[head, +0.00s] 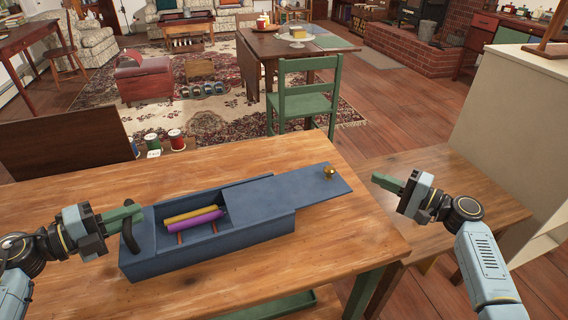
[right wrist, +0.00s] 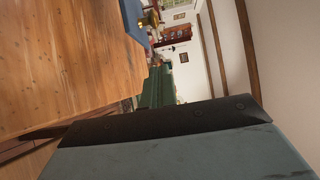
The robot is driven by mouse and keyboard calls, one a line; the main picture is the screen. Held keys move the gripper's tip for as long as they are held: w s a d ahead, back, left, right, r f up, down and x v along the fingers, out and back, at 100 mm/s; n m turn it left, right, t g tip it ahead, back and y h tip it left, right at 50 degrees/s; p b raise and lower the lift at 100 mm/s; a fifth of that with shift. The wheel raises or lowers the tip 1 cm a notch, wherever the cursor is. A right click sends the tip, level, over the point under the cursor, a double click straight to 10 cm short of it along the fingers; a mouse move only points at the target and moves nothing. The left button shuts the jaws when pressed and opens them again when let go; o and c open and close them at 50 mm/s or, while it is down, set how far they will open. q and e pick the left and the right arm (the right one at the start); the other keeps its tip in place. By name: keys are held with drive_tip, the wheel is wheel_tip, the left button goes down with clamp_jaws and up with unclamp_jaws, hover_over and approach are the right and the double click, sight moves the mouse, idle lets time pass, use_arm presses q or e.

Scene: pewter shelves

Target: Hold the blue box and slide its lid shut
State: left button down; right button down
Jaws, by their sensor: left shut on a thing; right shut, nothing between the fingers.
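The blue box (head: 202,254) sits on the wooden table, its left part uncovered. A yellow stick (head: 190,214) and a purple stick (head: 197,221) lie inside. The blue lid (head: 296,190) covers the right part and juts out past the box's right end. A gold knob (head: 329,172) stands near the lid's right end. My left gripper (head: 130,222) is shut on the dark handle (head: 131,238) at the box's left end. My right gripper (head: 388,183) is shut and empty, to the right of the knob and apart from it. A blue piece at the top of the right wrist view (right wrist: 133,18) seems to be the lid's end.
The table top (head: 340,235) is clear in front and to the right of the box. A lower wooden surface (head: 430,170) and a cream cabinet (head: 515,120) stand at the right. A green chair (head: 306,98) stands beyond the table.

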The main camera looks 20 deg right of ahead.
sight(286, 200)
drive_tip(key=x, duration=0.5)
drive_tip(key=shift+w+a, duration=0.2)
drive_tip(key=shift+a, duration=0.05)
drive_tip(key=shift+w+a, duration=0.1)
drive_tip(key=shift+a, duration=1.05)
drive_tip(key=shift+w+a, duration=0.1)
drive_tip(key=shift+a, duration=0.5)
drive_tip(key=shift+a, duration=0.1)
use_arm(q)
drive_tip(key=shift+d, duration=0.15)
use_arm(e)
drive_tip(key=a, duration=0.5)
drive_tip(key=s+a, duration=0.1)
drive_tip(key=a, duration=1)
drive_tip(key=shift+s+a, duration=0.3)
drive_tip(key=shift+a, duration=0.1)
use_arm(q)
drive_tip(key=shift+s, duration=0.1)
